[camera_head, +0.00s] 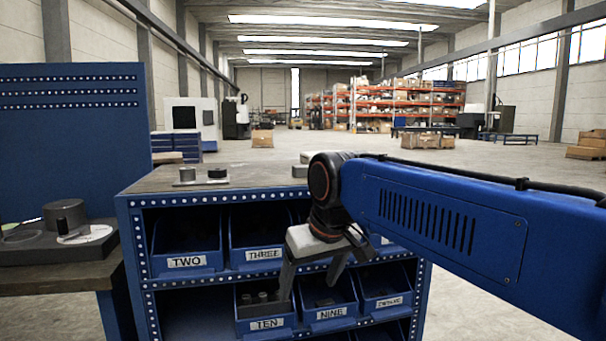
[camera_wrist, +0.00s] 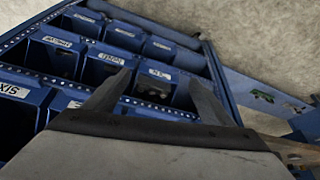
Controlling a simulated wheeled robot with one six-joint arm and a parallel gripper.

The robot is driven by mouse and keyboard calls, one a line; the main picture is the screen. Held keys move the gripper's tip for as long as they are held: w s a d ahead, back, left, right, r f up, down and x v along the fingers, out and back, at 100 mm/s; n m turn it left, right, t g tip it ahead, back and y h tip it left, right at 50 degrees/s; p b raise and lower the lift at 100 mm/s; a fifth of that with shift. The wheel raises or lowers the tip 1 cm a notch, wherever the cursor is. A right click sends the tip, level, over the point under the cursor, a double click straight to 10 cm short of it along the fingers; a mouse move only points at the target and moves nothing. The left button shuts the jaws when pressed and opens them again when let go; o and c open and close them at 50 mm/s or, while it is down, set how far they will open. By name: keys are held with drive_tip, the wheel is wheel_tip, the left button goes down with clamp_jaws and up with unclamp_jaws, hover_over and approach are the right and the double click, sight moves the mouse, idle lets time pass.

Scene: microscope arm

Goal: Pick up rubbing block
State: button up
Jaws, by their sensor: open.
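I cannot pick out the rubbing block with certainty in either view. My gripper (camera_head: 308,290) is open and empty, pointing down in front of the blue bin rack. Its two fingers also show spread apart in the wrist view (camera_wrist: 158,77). In the head view the fingers overlap the bins labelled TEN (camera_head: 266,324) and NINE (camera_head: 331,314). Bin TEN holds several small grey cylinders (camera_head: 262,297). In the wrist view, a bin (camera_wrist: 182,94) between the fingers holds small dark pieces that are too small to name.
The blue rack (camera_head: 137,240) has rows of labelled bins, among them TWO (camera_head: 187,262) and THREE (camera_head: 262,254). Grey parts (camera_head: 187,176) stand on its top. A workbench (camera_head: 60,277) with a round grey part is at left. Open floor lies behind.

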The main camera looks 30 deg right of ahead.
drive_tip(key=w+d+r, duration=0.3)
drive_tip(key=w+r, duration=0.4)
drive_tip(key=r, duration=0.4)
drive_tip(key=w+d+r, duration=0.3)
drive_tip(key=w+r, duration=0.4)
drive_tip(key=r, duration=0.3)
drive_tip(key=m, duration=0.2)
approach(305, 166)
drive_tip(key=shift+h, duration=0.3)
drive_tip(key=x, duration=0.2)
drive_tip(key=w+x, duration=0.1)
drive_tip(key=x, duration=0.1)
drive_tip(key=shift+a+f, duration=0.1)
drive_tip(key=shift+a, duration=0.1)
drive_tip(key=shift+s+x, duration=0.1)
drive_tip(key=shift+x, duration=1.2)
drive_tip(key=shift+s+x, duration=0.15)
drive_tip(key=shift+x, duration=1.15)
drive_tip(key=shift+f, duration=0.1)
drive_tip(key=shift+c, duration=0.7)
drive_tip(key=c, duration=1.1)
wheel_tip(305, 166, up, 10)
